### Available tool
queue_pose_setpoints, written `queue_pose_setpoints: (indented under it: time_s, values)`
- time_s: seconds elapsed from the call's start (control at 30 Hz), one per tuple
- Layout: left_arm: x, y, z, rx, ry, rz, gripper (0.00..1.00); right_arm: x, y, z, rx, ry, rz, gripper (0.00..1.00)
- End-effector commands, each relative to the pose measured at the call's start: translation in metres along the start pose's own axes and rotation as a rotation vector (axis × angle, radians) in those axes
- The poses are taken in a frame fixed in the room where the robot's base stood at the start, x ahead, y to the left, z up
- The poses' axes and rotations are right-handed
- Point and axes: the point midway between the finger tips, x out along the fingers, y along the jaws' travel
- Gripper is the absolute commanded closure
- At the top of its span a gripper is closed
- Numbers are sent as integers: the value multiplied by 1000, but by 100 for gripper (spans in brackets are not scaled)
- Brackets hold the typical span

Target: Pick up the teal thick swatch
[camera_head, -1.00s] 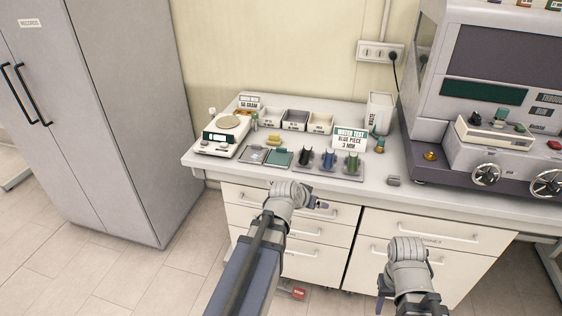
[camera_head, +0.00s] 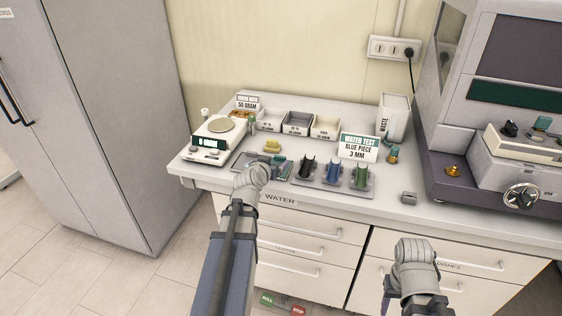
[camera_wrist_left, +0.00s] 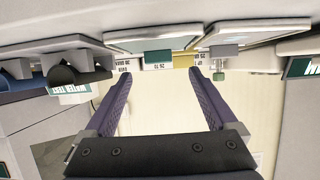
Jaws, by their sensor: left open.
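The teal thick swatch (camera_head: 283,168) lies on a flat tray at the front of the bench in the head view, partly hidden by my left wrist. In the left wrist view, a small teal block (camera_wrist_left: 158,57) on a tray shows between the fingers, its end facing the camera. My left gripper (camera_wrist_left: 159,70) is open with nothing between its fingers. It is low over the bench's front edge, short of the swatch. In the head view its fingers are mostly hidden behind the wrist. Only part of my right arm shows, at lower right; its gripper does not show.
A yellow piece (camera_head: 272,146) lies behind the teal swatch. A scale (camera_head: 207,150) stands left. A rack (camera_head: 312,182) with dark, blue and green pieces stands close on the right. Sorting bins (camera_head: 297,123) and a water test sign (camera_head: 358,149) are behind. A large machine (camera_head: 490,190) stands right.

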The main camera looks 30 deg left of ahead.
Motion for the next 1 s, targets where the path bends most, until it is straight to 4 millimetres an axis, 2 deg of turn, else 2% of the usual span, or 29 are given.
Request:
queue_pose_setpoints:
  time_s: [0.2, 0.47, 0.67, 0.77, 1.0]
  values:
    - [1, -2, 0, -1, 4, -4, 9, 1, 0, 0, 0, 0, 0, 50]
    - [26, -1, 1, 0, 3, -2, 9, 11, -1, 0, 0, 0, 0, 50]
    - [30, -1, 0, -1, 3, -2, 9, 12, -1, 0, 0, 0, 0, 50]
    - [39, 0, 0, -1, 2, -2, 9, 16, -2, -1, 0, 0, 0, 50]
    - [74, 2, 0, 0, 3, -3, 9, 29, -3, -1, 0, 0, 0, 50]
